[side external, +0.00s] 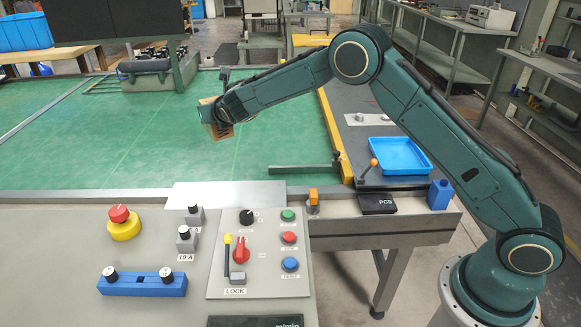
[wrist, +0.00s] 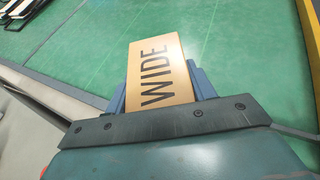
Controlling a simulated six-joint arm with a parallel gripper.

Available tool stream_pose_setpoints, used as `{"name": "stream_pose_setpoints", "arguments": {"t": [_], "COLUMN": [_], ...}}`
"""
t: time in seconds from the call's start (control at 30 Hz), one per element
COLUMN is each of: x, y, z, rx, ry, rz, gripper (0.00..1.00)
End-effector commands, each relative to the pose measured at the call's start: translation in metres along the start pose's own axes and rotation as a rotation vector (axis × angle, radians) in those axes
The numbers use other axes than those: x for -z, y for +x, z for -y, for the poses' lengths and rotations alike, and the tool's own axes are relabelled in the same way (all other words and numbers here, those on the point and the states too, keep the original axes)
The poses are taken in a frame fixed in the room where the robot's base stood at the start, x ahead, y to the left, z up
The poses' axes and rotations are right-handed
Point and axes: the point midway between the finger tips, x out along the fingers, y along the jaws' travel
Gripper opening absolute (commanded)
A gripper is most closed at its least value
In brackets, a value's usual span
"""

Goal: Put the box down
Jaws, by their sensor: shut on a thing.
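The box (wrist: 160,68) is tan with the dark word "WIDE" on its face. In the wrist view it sits between the two blue fingers of my gripper (wrist: 161,88), one on each side. In the side view the box (side external: 219,133) shows as a small tan piece at the end of my arm, partly hidden by my gripper (side external: 215,116). My gripper is shut on the box. The box is over the green work surface (side external: 110,140); I cannot tell how far above it.
The green surface around the box is largely clear. A yellow edge strip (side external: 337,135) bounds it on the right, with a blue tray (side external: 400,171) beyond. A control panel (side external: 262,270) with knobs and buttons lies in front. A motor-like machine (side external: 147,66) stands at the back.

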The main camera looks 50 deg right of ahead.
Motion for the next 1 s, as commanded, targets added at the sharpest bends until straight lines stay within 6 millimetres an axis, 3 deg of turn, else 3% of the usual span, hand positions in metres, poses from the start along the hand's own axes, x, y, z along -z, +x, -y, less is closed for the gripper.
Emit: {"name": "stream_pose_setpoints", "arguments": {"t": [0.2, 0.4, 0.73, 1.0], "x": [-0.004, -0.004, 0.002, 0.038], "y": [-0.033, -0.05, -0.05, -0.034], "z": [-0.052, -0.074, -0.077, -0.077], "rx": [-0.191, -0.278, -0.289, -0.288], "ry": [-0.073, -0.101, -0.106, -0.107], "rz": [0.013, 0.021, 0.021, 0.019], "gripper": [0.27, 0.27, 0.27, 0.27]}}
